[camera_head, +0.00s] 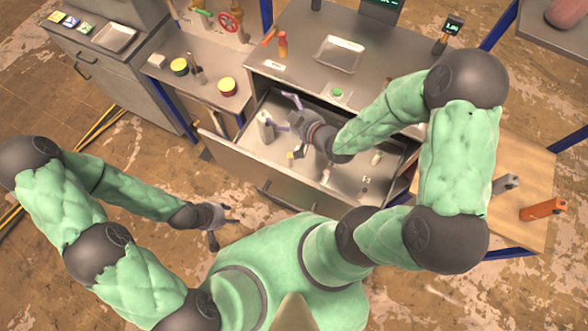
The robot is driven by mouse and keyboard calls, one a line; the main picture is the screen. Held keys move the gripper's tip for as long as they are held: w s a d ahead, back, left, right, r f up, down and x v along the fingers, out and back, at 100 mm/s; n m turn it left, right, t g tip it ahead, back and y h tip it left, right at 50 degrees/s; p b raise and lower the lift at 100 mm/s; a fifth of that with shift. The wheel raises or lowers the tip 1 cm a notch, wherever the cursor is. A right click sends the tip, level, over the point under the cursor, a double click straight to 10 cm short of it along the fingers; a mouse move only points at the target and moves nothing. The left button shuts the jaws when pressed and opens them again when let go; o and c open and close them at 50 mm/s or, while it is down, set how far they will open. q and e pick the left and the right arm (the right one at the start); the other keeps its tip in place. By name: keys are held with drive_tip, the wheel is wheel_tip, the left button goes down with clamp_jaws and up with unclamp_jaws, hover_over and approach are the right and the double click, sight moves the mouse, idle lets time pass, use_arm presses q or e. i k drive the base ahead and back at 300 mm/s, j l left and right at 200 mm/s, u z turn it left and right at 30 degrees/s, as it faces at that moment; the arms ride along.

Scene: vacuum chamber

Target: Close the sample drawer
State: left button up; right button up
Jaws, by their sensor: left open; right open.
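The sample drawer (232,148) is pulled out from the metal bench, and its inside shows with several small items in it. My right gripper (284,112) is open above the left part of the drawer, near a pale bottle (265,126). I cannot tell whether it touches the bottle. My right arm crosses over the drawer and hides part of its right side. My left gripper (228,222) is open and low, in front of the drawer and to its left, apart from it.
The bench top (300,28) holds a metal tray (339,53), a green button (337,92) and a red-topped bottle (283,44). A wooden table (513,190) with an orange tool (542,209) stands right.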

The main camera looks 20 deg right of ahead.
sight(314, 183)
drive_tip(key=k+j, duration=0.3)
drive_tip(key=k, duration=0.15)
drive_tip(key=k+j, duration=0.25)
drive_tip(key=k, duration=0.15)
